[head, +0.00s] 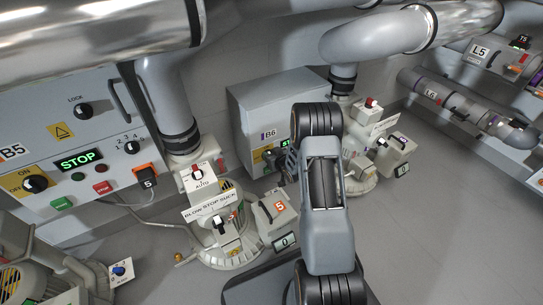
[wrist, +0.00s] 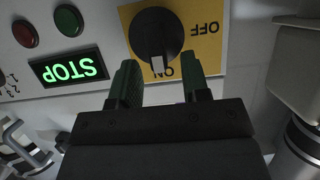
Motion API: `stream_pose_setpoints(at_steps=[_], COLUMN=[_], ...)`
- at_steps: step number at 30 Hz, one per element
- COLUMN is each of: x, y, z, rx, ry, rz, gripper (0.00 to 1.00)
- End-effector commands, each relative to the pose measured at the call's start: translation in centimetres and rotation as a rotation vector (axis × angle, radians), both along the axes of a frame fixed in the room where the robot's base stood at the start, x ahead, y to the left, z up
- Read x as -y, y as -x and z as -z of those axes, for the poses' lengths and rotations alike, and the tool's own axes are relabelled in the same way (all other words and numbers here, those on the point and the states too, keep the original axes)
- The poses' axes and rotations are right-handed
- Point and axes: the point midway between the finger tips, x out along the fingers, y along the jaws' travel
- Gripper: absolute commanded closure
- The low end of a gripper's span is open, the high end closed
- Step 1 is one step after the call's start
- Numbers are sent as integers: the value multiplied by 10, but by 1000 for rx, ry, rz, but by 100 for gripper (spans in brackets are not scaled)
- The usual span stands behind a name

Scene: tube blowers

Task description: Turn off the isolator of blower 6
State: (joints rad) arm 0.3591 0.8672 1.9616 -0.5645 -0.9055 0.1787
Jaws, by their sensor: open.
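The blower 6 cabinet (head: 262,100), marked B6, stands behind my arm in the head view. Its isolator is a black round knob (wrist: 156,36) on a yellow plate (wrist: 205,48), seen upside down in the wrist view. The knob's pale-ended handle points at the ON label, and OFF is to one side. My gripper (wrist: 160,78) is open, with one finger on each side of the handle's end. I cannot tell if the fingers touch it. In the head view the knob (head: 269,155) is partly hidden by my gripper (head: 287,160).
A green STOP display (wrist: 69,69) and red and green buttons sit beside the isolator. The B5 panel (head: 75,140) with its own isolator (head: 36,184) is at the left. A blower unit marked 5 (head: 279,206) and pipework crowd my arm. The floor at right is clear.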

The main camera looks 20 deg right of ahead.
Motion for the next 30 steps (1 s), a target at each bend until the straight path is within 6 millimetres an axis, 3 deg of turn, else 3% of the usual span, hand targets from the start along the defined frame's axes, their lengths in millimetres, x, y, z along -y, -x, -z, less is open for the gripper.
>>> stream_pose_setpoints(at_steps=[6, 19, 30], x=[0, 0, -2], y=[0, 0, 0], z=[0, 0, 1], rx=[0, 0, 5], ry=[0, 0, 45], rz=[0, 0, 0], gripper=[58, 100, 100])
